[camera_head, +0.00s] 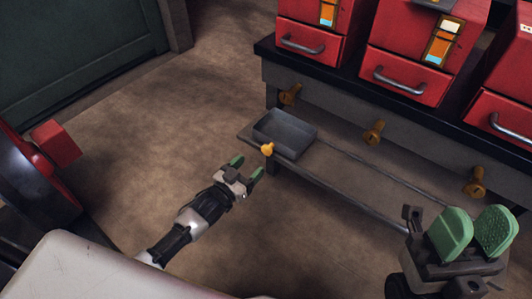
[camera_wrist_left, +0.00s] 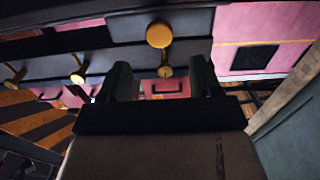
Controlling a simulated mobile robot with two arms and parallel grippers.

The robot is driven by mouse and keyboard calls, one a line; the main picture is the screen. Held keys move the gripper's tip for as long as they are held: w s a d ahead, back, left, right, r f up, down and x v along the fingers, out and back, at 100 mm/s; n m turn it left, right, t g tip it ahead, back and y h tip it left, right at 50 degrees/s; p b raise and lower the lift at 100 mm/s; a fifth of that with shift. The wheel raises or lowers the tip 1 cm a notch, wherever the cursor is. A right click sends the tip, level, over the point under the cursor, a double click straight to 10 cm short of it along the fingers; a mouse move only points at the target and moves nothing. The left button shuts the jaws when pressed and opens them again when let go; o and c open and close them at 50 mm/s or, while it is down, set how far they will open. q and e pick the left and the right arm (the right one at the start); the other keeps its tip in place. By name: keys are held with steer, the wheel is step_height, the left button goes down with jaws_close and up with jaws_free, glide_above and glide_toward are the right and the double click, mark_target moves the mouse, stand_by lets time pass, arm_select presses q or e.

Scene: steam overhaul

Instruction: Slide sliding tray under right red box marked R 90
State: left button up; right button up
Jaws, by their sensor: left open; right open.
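The grey sliding tray (camera_head: 288,132) sits on a low rail shelf beneath the left red box (camera_head: 318,30) in the head view. It looks empty and has a yellow knob (camera_head: 267,149) at its front. My left gripper (camera_head: 247,166) is open just short of the knob, apart from it. In the left wrist view, a round yellow knob (camera_wrist_left: 159,35) shows beyond and between the fingers (camera_wrist_left: 160,80). The right red box (camera_head: 507,100) is cut off by the right edge, and its mark is not readable. My right gripper (camera_head: 475,225) is open and empty at lower right.
A middle red box (camera_head: 410,65) stands between the other two on the dark bench. Several brass fittings (camera_head: 375,131) stick out from the bench front above the shelf (camera_head: 350,175). The shelf right of the tray looks clear. Red machinery (camera_head: 57,143) stands at left.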

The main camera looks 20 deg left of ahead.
mark_target(265, 151)
arm_select(q)
steer(key=b+x, duration=0.1)
steer(key=x, duration=0.2)
steer(key=b+x, duration=0.1)
steer(key=x, duration=0.3)
steer(key=shift+w+d+f+b, duration=0.1)
steer(key=shift+w+f+b, duration=0.15)
steer(key=shift+b, duration=0.15)
steer(key=shift+w+d+r, duration=0.1)
steer(key=shift+w+d, duration=0.1)
steer(key=shift+w, duration=0.35)
jaws_close()
